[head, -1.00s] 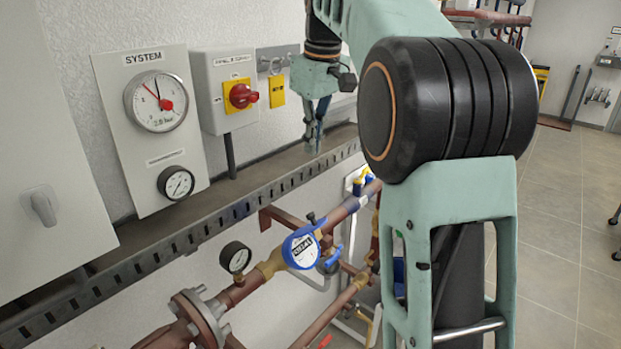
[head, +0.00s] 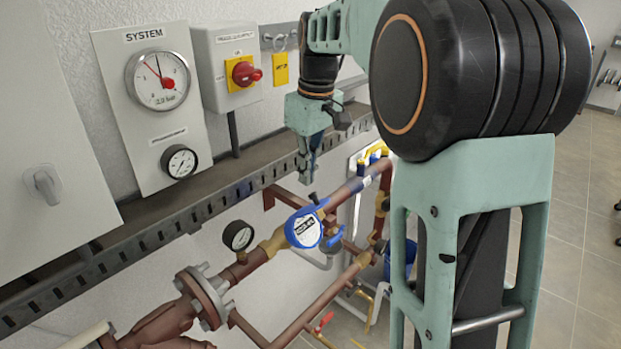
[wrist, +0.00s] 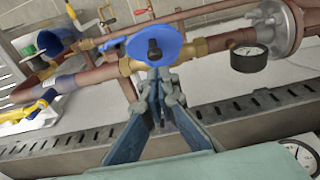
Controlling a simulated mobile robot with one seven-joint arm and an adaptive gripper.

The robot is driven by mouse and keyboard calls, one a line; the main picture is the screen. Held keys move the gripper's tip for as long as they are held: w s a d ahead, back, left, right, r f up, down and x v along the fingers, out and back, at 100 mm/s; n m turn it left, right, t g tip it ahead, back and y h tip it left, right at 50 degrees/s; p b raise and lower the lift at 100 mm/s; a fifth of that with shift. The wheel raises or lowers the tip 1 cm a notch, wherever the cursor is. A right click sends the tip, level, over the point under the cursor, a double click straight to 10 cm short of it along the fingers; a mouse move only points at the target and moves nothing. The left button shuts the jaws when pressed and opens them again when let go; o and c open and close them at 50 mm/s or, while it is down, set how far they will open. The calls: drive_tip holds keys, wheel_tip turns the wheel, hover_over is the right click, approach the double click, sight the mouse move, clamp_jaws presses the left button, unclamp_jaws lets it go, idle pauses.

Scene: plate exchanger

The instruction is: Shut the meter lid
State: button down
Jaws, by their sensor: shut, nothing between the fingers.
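The meter (head: 303,229) is a round blue body with a white face and black counter, set in the copper pipe. A small dark knob and a blue piece show at its upper right edge. In the wrist view a blue disc with a black knob (wrist: 154,47) faces me at the meter; I cannot tell how far the lid stands open. My gripper (head: 305,180) is shut and empty, pointing down just above the meter. In the wrist view its fingertips (wrist: 158,78) overlap the disc's lower edge; contact cannot be told.
A slotted metal tray (head: 190,215) runs along the wall behind the pipes. A small black gauge (head: 238,236) and a flange (head: 205,297) lie left of the meter. A red rotary switch (head: 246,74) and the system gauge (head: 157,80) are on the wall. A blue bucket (wrist: 54,43) stands beyond.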

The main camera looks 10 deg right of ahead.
drive_tip(key=shift+s+d+f, duration=0.25)
drive_tip(key=shift+s+f, duration=0.1)
drive_tip(key=shift+f, duration=0.25)
drive_tip(key=shift+f, duration=0.1)
drive_tip(key=shift+s+d+f+b, duration=0.1)
drive_tip(key=shift+b, duration=0.45)
drive_tip(key=shift+s+d, duration=0.1)
drive_tip(key=shift+s, duration=0.05)
